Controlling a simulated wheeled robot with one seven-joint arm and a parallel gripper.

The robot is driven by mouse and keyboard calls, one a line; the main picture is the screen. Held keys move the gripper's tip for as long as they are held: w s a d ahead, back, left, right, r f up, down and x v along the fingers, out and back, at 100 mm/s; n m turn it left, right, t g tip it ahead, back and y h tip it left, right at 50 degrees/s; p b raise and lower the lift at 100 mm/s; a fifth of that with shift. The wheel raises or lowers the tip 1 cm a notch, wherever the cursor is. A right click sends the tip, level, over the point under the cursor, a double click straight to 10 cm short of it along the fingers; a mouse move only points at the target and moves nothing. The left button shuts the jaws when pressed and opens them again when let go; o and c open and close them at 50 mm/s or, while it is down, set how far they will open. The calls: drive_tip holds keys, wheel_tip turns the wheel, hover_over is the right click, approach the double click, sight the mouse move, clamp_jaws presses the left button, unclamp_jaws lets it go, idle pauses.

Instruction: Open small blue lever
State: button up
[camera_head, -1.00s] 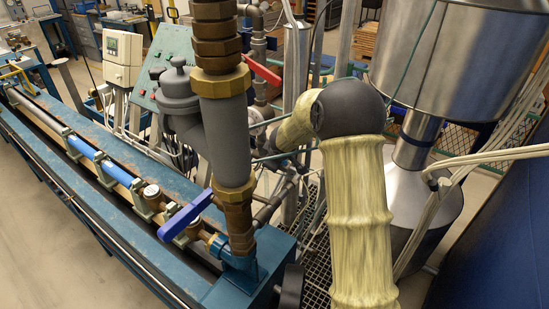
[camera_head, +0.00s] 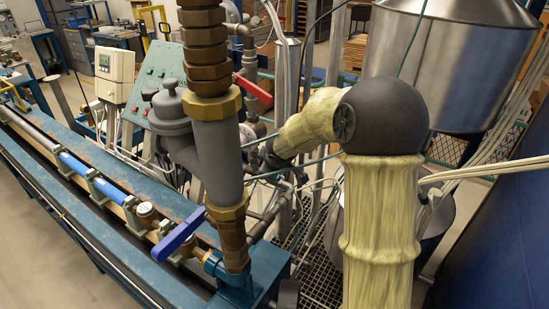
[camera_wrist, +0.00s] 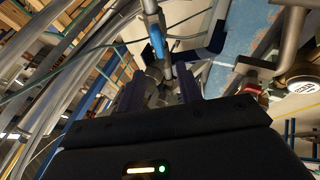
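A small blue lever (camera_wrist: 157,38) shows near the top middle of the wrist view, on a light grey pipe. My gripper (camera_wrist: 160,80) shows in the wrist view with its two dark blue fingers apart, one on each side of the pipework below the lever. The lever lies beyond the fingers, roughly in line with the gap between them. No contact with it is visible. In the head view my gripper is hidden behind the pipes and my own arm, and I cannot make out the small lever there.
A larger blue lever (camera_head: 178,235) sits low on the thick vertical pipe (camera_head: 218,150). A red lever (camera_head: 252,88) is behind that pipe. A steel tank (camera_head: 450,60) and hoses crowd the right. A round brass-rimmed meter (camera_wrist: 302,84) shows at the right of the wrist view.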

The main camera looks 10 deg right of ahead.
drive_tip(key=p+v, duration=0.1)
drive_tip(key=v, duration=0.7)
drive_tip(key=shift+p, duration=0.4)
drive_tip(key=s+f+m+g, duration=0.2)
drive_tip(key=s+f+m, duration=0.2)
drive_tip(key=s, duration=0.7)
drive_tip(key=s+f+m+g, duration=0.3)
drive_tip(key=s+m, duration=0.3)
drive_tip(key=s, duration=0.5)
drive_tip(key=shift+s+d+f+m, duration=0.3)
drive_tip(key=shift+d+f, duration=0.1)
drive_tip(key=shift+f, duration=0.3)
drive_tip(key=shift+w, duration=0.1)
